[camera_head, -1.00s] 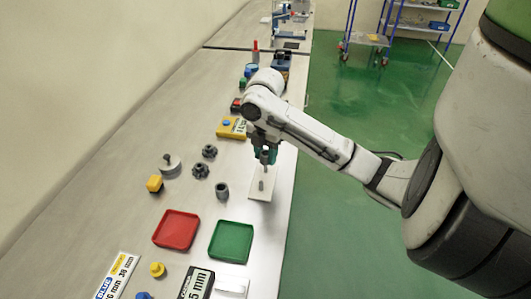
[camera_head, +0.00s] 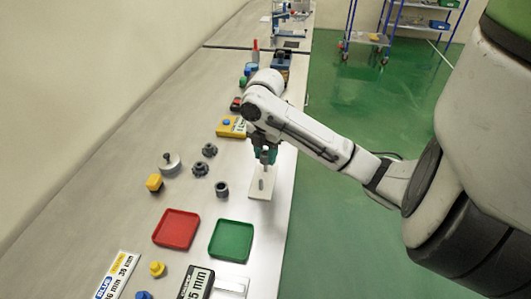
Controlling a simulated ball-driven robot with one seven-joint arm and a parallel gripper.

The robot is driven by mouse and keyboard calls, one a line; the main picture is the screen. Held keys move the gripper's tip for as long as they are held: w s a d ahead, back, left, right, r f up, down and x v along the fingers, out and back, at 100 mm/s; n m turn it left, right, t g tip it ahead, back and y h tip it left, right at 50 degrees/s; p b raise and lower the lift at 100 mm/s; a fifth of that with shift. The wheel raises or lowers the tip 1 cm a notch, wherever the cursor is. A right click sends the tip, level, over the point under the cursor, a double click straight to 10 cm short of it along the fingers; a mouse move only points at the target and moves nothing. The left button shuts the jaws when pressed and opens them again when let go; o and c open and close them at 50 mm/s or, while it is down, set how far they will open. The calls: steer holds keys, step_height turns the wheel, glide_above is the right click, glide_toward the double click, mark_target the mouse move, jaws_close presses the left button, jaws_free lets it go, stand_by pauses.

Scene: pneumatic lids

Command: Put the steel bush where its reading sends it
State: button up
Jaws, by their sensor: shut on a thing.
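My gripper (camera_head: 266,157) is over the white plate (camera_head: 258,194) near the table's right edge. It is shut on a small grey piece (camera_head: 265,170), which is partly hidden by the fingers. I cannot tell if this is the steel bush, or if it touches the plate. A small grey mark or peg (camera_head: 261,184) shows on the plate just below it. A dark grey hollow cylinder (camera_head: 222,190) stands on the table to the left of the plate. A dark display (camera_head: 196,283) with a partly readable "5 mm" is at the bottom, and a white card (camera_head: 118,276) shows "BLUE" and "36 mm".
A red tray (camera_head: 176,245) and a green tray (camera_head: 215,257) stand in front, both empty. The left of the table is clear.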

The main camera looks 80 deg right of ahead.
mark_target(265, 163)
steer(key=shift+f+b, duration=1.75)
steer(key=shift+f, duration=0.35)
stand_by(1.0)
steer(key=o, duration=1.2)
steer(key=shift+o, duration=0.5)
steer(key=o, duration=0.3)
steer(key=shift+o, duration=0.2)
steer(key=shift+r, duration=0.15)
step_height(265, 163, up, 7)
steer(key=p, duration=0.7)
